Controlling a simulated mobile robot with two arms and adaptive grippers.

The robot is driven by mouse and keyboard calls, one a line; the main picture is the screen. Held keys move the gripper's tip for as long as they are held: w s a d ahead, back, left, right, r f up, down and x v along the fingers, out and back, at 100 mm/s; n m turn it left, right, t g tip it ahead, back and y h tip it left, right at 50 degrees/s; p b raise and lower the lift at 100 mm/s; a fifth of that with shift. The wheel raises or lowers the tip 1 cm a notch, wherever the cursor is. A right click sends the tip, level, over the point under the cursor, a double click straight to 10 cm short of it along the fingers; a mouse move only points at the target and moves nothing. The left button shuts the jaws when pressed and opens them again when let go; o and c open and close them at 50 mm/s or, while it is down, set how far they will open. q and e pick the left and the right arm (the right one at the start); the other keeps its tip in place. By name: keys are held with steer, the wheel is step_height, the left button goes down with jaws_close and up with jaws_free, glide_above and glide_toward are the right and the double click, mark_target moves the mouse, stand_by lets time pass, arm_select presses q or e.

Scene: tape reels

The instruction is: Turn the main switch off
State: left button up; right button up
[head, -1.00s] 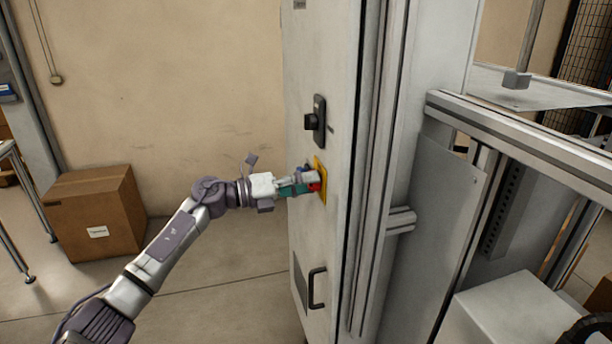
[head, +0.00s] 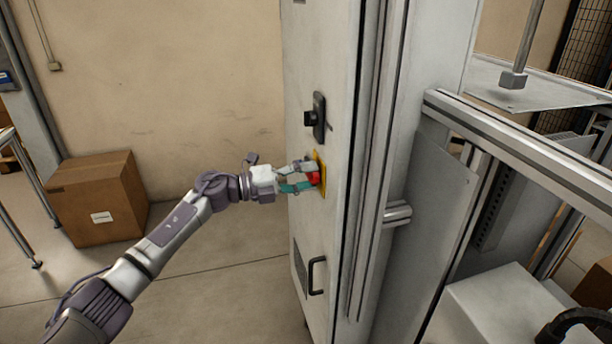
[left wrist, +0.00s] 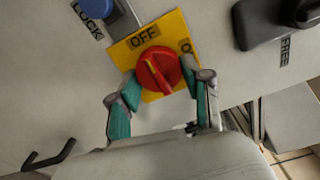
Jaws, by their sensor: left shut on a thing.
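The main switch is a round red knob (left wrist: 158,70) with a raised ridge, on a yellow plate (left wrist: 180,32) marked OFF above the knob. A second label at the plate's right is partly cut by my finger. In the head view the red knob (head: 314,179) shows on the tall grey cabinet (head: 345,80). My left gripper (head: 309,176) reaches it from the left, with one finger above and one below. In the left wrist view its teal-padded fingers sit on both sides of the knob, shut on it. My right gripper is not in view.
A black handle (head: 318,117) sits above the switch, and a black door pull (head: 316,276) below it. A blue knob (left wrist: 97,6) by a LOCK label is close by. A metal frame (head: 520,135) stands right of the cabinet; a cardboard box (head: 98,200) is on the floor left.

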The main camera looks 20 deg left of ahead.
arm_select(q)
steer(key=o, duration=1.2)
steer(key=shift+c, duration=0.2)
steer(key=v, duration=1.2)
